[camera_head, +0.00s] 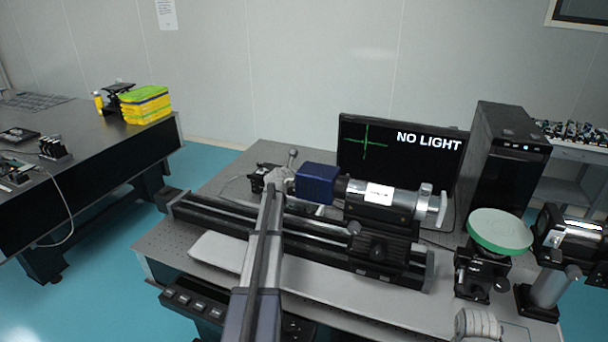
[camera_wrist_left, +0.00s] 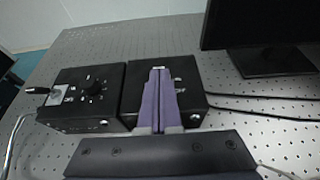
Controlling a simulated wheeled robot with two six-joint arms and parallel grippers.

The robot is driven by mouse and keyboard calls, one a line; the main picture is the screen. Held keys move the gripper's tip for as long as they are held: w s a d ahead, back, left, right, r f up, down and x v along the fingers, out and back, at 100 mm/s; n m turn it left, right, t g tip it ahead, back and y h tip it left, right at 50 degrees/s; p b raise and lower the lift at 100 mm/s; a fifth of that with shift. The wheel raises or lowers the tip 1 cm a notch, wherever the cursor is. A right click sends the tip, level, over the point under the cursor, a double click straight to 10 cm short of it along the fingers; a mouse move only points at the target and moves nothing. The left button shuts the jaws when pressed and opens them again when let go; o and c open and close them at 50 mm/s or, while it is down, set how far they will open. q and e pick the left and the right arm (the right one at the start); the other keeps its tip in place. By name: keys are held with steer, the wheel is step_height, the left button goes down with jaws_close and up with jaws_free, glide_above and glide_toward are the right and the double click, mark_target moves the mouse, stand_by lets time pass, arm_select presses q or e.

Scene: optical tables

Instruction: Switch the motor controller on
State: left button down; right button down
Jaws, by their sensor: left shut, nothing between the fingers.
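Two black control boxes stand side by side on the perforated table in the left wrist view. The right box (camera_wrist_left: 190,78) has white lettering, partly covered by my fingers; I cannot tell which box is the motor controller. My left gripper (camera_wrist_left: 159,72) is shut and empty, its purple fingers reaching over the right box; contact is unclear. In the head view my left arm reaches over the rail to the small black box (camera_head: 258,178); its fingertips are hard to make out there. My right gripper is not in view.
A monitor (camera_head: 400,165) reading "NO LIGHT" stands behind a rail (camera_head: 330,240) bearing a blue block (camera_head: 317,184) and a silver cylinder (camera_head: 395,197). A green-white disc (camera_head: 500,232) stands at right. Cables (camera_wrist_left: 262,113) run right from the boxes.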

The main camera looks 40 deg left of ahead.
arm_select(q)
steer(key=shift+w+r, duration=0.15)
steer(key=shift+w+a+r+p, duration=0.1)
steer(key=shift+w+r+p, duration=0.2)
steer(key=shift+w+p, duration=0.15)
steer(key=shift+w+a+r, duration=0.1)
steer(key=shift+w+r, duration=0.05)
steer(key=shift+w, duration=0.3)
steer(key=shift+r+p, duration=0.85)
steer(key=shift+p, duration=0.05)
steer(key=shift+s, duration=0.1)
